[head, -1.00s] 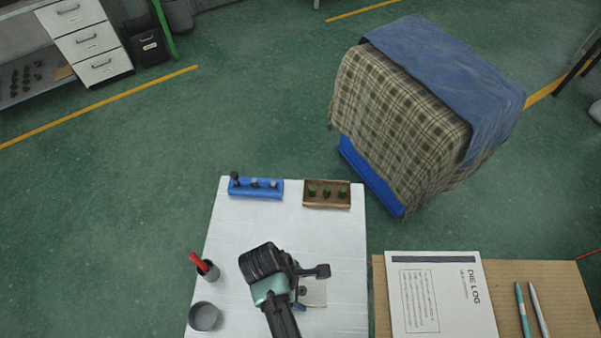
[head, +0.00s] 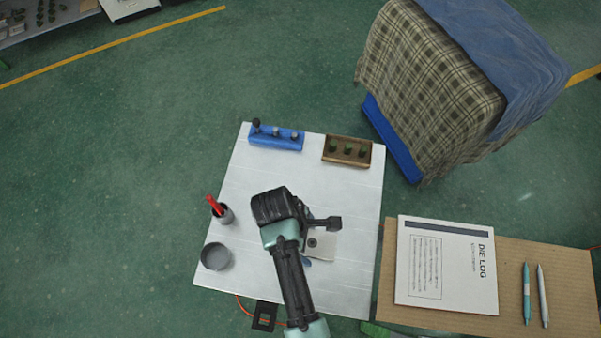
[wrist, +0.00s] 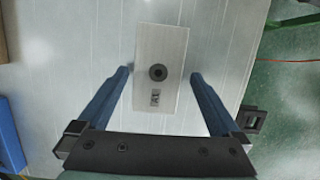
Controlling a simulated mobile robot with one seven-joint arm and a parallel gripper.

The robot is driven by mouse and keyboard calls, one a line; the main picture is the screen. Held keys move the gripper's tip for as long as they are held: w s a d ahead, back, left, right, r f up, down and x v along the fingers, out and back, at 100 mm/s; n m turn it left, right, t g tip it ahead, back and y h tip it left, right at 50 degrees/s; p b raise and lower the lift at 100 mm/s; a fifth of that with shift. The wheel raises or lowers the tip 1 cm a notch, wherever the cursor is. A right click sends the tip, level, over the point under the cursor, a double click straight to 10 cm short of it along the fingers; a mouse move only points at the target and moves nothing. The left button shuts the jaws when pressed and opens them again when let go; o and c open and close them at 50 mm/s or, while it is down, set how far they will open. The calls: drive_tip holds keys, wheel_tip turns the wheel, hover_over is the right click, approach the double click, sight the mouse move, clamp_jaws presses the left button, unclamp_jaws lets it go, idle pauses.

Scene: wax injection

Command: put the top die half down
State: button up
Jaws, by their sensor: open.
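A pale grey rectangular die block (wrist: 162,45) with a round dark hole and a small dark mark lies on the white table in the wrist view. It also shows, partly covered by my arm, in the head view (head: 321,245). I cannot tell whether this is the top half alone or a half resting on another. My gripper (wrist: 160,72) is open, with one blue finger on each side of the block's lower part and a visible gap on both sides. In the head view my wrist hides most of the fingers.
The white table (head: 240,200) holds a blue rack (head: 276,142), a brown tray (head: 347,161) with green pieces, a grey cup with red-handled tools (head: 224,215) and an empty grey cup (head: 216,256). A cardboard-coloured surface with a die log (head: 447,270) and pens stands right. A cloth-covered stand (head: 425,85) is behind.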

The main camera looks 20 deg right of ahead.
drive_tip(key=v, duration=1.1)
drive_tip(key=w+r+m+t, duration=0.3)
drive_tip(key=w+r+t, duration=0.5)
drive_tip(key=w+r, duration=0.65)
drive_tip(key=w+a+r+m+t, duration=0.1)
drive_tip(key=w+r+t, duration=0.25)
drive_tip(key=r, duration=0.35)
drive_tip(key=w+a+r+m+t, duration=0.1)
drive_tip(key=w+r+m+t, duration=0.2)
drive_tip(key=r, duration=0.4)
wheel_tip(320, 180, up, 24)
drive_tip(key=s+a+m+t+y, duration=0.1)
drive_tip(key=s+a+m+t, duration=0.15)
drive_tip(key=t, duration=0.65)
drive_tip(key=s+a+r+m+t+y, duration=0.1)
drive_tip(key=s+r+t, duration=0.4)
drive_tip(key=s+r, duration=0.5)
wheel_tip(320, 180, up, 4)
drive_tip(key=shift+a+f+m+t+p, duration=0.2)
drive_tip(key=shift+m+t+p, duration=0.2)
drive_tip(key=shift+m, duration=0.25)
wheel_tip(320, 180, down, 7)
drive_tip(key=b, duration=0.6)
drive_tip(key=shift+y, duration=0.3)
